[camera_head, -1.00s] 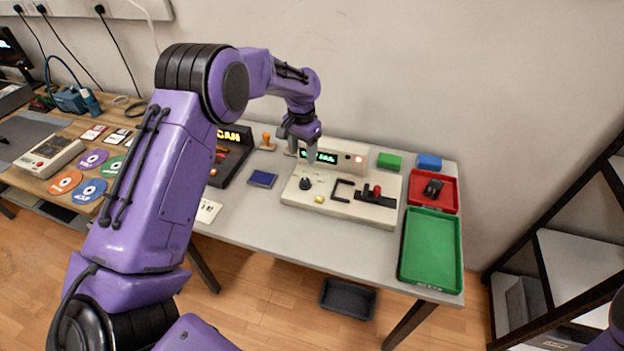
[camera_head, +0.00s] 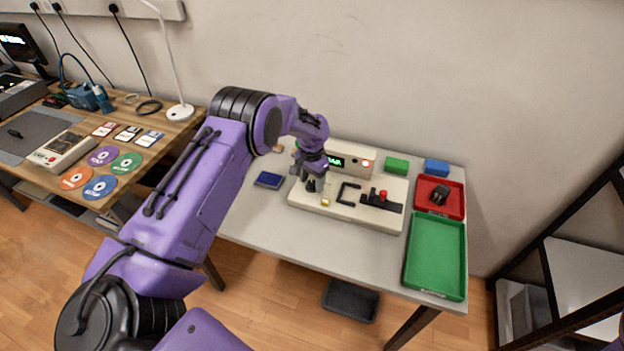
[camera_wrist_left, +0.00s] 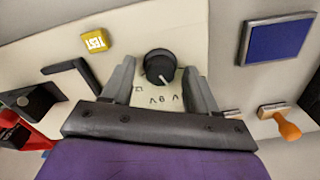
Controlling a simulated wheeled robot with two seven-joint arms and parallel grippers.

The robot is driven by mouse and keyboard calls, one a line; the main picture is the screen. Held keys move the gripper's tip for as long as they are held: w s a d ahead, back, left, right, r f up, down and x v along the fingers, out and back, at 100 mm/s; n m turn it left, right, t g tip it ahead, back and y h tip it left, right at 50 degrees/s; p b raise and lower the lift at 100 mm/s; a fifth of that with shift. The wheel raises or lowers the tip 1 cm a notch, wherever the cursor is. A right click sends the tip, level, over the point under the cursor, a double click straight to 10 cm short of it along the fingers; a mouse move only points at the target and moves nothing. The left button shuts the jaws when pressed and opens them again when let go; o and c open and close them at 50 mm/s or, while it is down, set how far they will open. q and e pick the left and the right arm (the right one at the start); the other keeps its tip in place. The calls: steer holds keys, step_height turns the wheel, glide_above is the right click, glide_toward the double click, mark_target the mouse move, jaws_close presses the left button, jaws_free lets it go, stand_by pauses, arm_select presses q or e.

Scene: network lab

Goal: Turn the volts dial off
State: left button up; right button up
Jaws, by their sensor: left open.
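The volts dial (camera_wrist_left: 159,64) is a round black knob on a cream console (camera_head: 365,214). In the left wrist view a white pointer line on it points down the picture, towards small dark marks that I cannot read surely. My left gripper (camera_wrist_left: 160,68) is open, with one finger on each side of the dial and visible gaps between. In the head view the left gripper (camera_head: 314,183) is low over the console's left part and hides most of the dial. My right gripper is not in view.
The console also has a yellow TEST button (camera_wrist_left: 96,41), a black bracket-shaped guide (camera_head: 347,193), a red knob (camera_head: 383,195) and a green-lit display (camera_head: 336,161). A blue pad (camera_head: 269,180) lies to the left. Red (camera_head: 457,207) and green (camera_head: 463,270) trays stand right.

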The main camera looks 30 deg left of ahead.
arm_select(q)
steer(key=c, duration=1)
steer(key=shift+c, duration=0.2)
steer(key=shift+n, duration=0.4)
steer(key=n, duration=0.3)
steer(key=shift+n, duration=2.1)
steer(key=o, duration=1)
steer(key=shift+o, duration=0.2)
